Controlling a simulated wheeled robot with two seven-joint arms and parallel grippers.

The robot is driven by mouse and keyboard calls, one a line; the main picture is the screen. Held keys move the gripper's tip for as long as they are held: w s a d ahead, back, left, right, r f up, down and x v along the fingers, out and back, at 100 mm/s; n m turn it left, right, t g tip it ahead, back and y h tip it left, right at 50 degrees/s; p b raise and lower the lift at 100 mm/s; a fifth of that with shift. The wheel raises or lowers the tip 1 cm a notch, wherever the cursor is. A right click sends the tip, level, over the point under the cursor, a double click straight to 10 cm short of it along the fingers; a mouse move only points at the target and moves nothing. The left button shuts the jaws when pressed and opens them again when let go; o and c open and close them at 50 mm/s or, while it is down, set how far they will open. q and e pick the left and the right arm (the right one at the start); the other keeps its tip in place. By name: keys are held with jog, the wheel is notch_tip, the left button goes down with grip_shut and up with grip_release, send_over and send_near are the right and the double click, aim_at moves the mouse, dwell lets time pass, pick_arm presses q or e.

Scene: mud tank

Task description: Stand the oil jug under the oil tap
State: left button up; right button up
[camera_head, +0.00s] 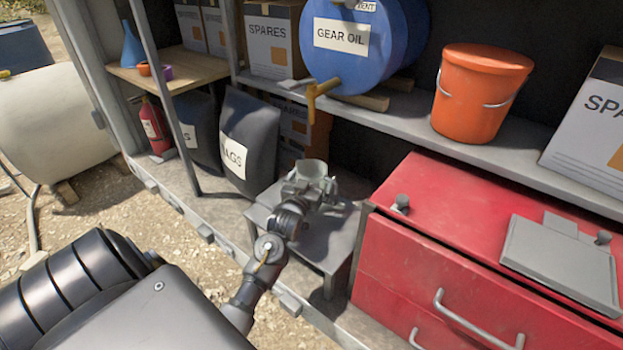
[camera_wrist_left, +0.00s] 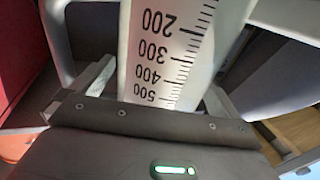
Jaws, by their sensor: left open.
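The oil jug (camera_head: 314,169), a clear grey measuring jug, stands upright on a small low grey stand (camera_head: 325,244). It shows below the yellow-orange oil tap (camera_head: 318,92) of the blue gear oil drum (camera_head: 345,60) in the head view; I cannot tell whether it is exactly beneath the spout. My left gripper (camera_head: 311,185) is open around the jug's near side. In the left wrist view the jug's marked scale (camera_wrist_left: 172,50) sits between the two fingers, with a pale loop, perhaps its handle, at the left. My right gripper is not in view.
A red drawer cabinet (camera_head: 440,250) stands close to the stand's right. Black bags (camera_head: 250,135) stand at its left. The grey shelf (camera_head: 395,112) above holds the drum, an orange bucket (camera_head: 480,92) and boxes. A grey plate (camera_head: 560,265) lies on the cabinet.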

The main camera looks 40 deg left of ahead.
pick_arm(q)
jog(key=shift+s+d, duration=0.2)
jog(key=shift+s, duration=0.3)
jog(key=v, duration=1)
jog(key=shift+s+r+p, duration=0.3)
jog(key=shift+s+r, duration=0.1)
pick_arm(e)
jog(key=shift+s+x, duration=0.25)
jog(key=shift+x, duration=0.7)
pick_arm(q)
jog(key=shift+d, duration=0.1)
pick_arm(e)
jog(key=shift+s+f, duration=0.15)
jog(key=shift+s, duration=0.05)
